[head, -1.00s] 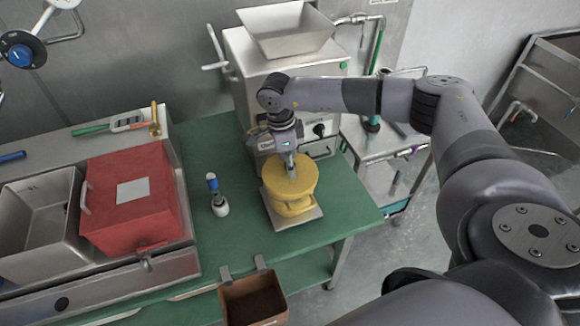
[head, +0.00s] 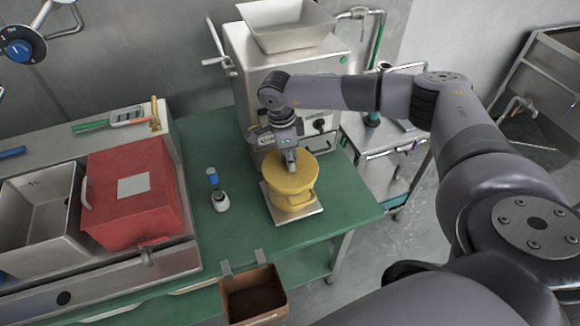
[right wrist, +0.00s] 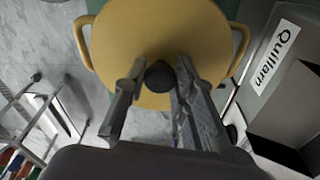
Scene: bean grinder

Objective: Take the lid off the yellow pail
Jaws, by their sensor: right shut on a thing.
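The yellow pail (head: 292,204) stands on a light square plate on the green table, in front of the grinder. Its round yellow lid (head: 304,174) covers its top; I cannot tell whether there is a gap between them. My right gripper (head: 290,166) points down at the lid from above. In the right wrist view, its fingers (right wrist: 158,80) are shut on the dark knob (right wrist: 160,74) in the middle of the lid (right wrist: 150,35). Yellow handles (right wrist: 83,36) stick out on both sides. My left gripper is not in view.
The grinder (head: 240,72) stands close behind the pail. A small blue-topped tool (head: 214,180) stands to its left. A red box (head: 125,205) and steel bin (head: 35,215) are farther left. A brown container (head: 252,300) hangs at the table's front edge.

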